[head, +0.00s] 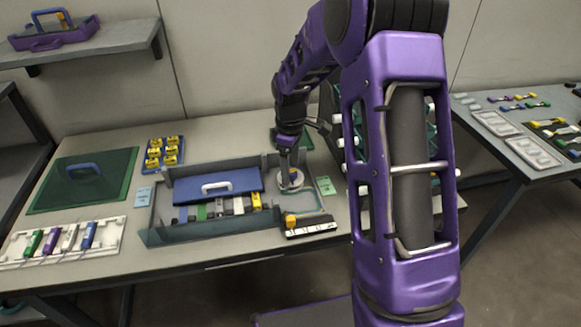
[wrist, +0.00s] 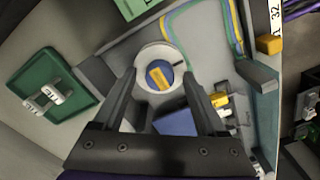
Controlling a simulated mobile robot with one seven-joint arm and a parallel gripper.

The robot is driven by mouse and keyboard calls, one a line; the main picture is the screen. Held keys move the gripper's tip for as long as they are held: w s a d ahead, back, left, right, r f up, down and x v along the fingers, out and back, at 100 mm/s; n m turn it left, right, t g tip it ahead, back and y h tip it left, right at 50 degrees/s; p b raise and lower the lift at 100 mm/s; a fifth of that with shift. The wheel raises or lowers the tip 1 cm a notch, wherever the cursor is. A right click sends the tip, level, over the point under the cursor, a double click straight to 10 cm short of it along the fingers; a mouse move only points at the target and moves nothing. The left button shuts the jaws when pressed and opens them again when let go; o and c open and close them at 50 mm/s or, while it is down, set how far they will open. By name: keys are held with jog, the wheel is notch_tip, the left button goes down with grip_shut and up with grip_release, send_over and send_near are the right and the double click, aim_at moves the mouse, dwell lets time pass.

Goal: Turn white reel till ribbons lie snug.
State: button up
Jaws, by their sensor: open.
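The white reel (wrist: 160,49) shows in the wrist view as a white ring with a blue centre and a yellow bar across it. In the head view the reel (head: 294,184) sits in the right part of the grey tray. My gripper (wrist: 160,75) is open, its two fingers on either side of the reel; I cannot tell whether they touch it. In the head view my gripper (head: 289,168) points down over the reel and hides part of it. Teal and yellow ribbons (wrist: 236,28) run in a bend along the tray wall, away from the reel's rim.
A blue lid with a white handle (head: 240,181) lies in the tray, left of the reel. A yellow block (head: 291,220) stands at the tray's front right. A green card (head: 326,186) lies to the right.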

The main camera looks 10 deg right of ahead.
grip_shut()
